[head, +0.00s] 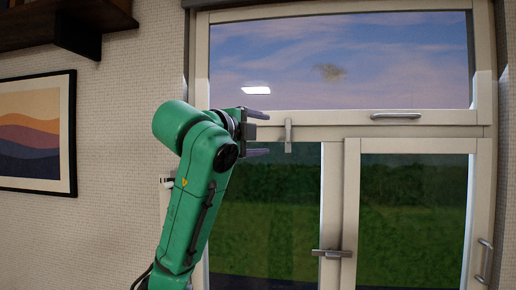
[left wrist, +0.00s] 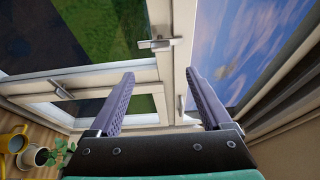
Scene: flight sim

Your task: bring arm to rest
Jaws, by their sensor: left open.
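My left arm is green and raised in front of a white-framed window (head: 341,190). Its gripper (head: 268,134) points right in the head view, near the bar below the upper pane. The two dark fingers are spread apart with nothing between them. In the left wrist view the open gripper (left wrist: 160,75) also shows empty, with the window frame beyond it. A small upright handle (head: 288,135) on the bar is just right of the fingertips in the head view. I cannot tell whether they touch. My right gripper is not in view.
The window has a horizontal handle (head: 396,116), a lever handle (head: 330,253) and a side handle (head: 486,262). A picture (head: 35,133) and a dark shelf (head: 65,24) are on the left wall. A potted plant (left wrist: 36,156) and a yellow watering can (left wrist: 13,146) stand at lower left.

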